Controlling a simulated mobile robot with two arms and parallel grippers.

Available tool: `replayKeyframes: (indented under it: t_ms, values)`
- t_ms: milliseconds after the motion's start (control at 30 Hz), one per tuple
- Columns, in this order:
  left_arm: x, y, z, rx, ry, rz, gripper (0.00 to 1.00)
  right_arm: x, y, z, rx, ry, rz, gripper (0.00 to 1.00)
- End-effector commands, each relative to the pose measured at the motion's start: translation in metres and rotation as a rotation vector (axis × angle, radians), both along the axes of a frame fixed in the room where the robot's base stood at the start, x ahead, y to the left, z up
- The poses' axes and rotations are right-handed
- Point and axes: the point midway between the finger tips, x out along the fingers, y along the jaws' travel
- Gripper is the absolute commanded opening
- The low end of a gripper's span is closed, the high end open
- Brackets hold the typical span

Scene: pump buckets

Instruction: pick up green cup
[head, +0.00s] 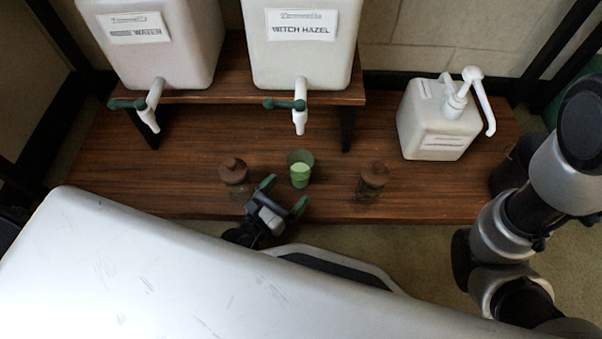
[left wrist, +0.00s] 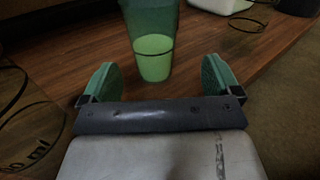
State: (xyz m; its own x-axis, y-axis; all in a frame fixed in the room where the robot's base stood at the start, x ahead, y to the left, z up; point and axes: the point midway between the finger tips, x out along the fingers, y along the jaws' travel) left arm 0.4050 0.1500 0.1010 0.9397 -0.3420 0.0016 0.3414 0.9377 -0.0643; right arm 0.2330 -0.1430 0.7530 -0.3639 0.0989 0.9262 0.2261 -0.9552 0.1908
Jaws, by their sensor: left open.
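A translucent green cup (head: 300,169) stands upright on the wooden shelf between two jars in the head view. It holds some pale green content. In the left wrist view the green cup (left wrist: 152,38) is just beyond the fingertips, roughly centred between them, its top cut off by the frame. My left gripper (head: 284,195) is open and empty, with green finger pads, just in front of the cup. It also shows in the left wrist view (left wrist: 161,80). My right arm is at the right of the head view; its gripper cannot be made out.
A water dispenser (head: 160,55) and a witch hazel dispenser (head: 301,62) stand on a raised shelf behind, taps overhanging. A white pump bucket (head: 436,126) is at right. The shelf between it and the cup is partly clear.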

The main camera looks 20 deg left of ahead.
Motion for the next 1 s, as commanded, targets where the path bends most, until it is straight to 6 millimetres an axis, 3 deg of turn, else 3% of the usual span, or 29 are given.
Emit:
replayKeyframes:
  t_ms: [167, 367, 500, 800, 1000]
  values:
    - [0.013, -0.004, -0.002, -0.002, 0.002, 0.000, 0.92, 0.000, 0.000, -0.008, 0.000, 0.001, 0.000, 0.43]
    - [0.042, -0.007, -0.004, -0.004, -0.002, 0.001, 0.92, 0.000, 0.000, -0.030, 0.000, 0.001, 0.000, 0.43]
    - [0.058, -0.013, -0.002, -0.002, 0.001, 0.001, 0.92, 0.001, 0.000, -0.034, 0.000, 0.002, 0.000, 0.43]
    - [0.062, -0.014, 0.000, 0.001, 0.003, 0.000, 0.92, 0.000, 0.000, -0.034, 0.000, 0.001, 0.000, 0.43]
    - [0.061, -0.014, 0.000, 0.000, 0.003, 0.000, 0.61, 0.000, 0.000, -0.034, 0.000, 0.001, 0.000, 0.43]
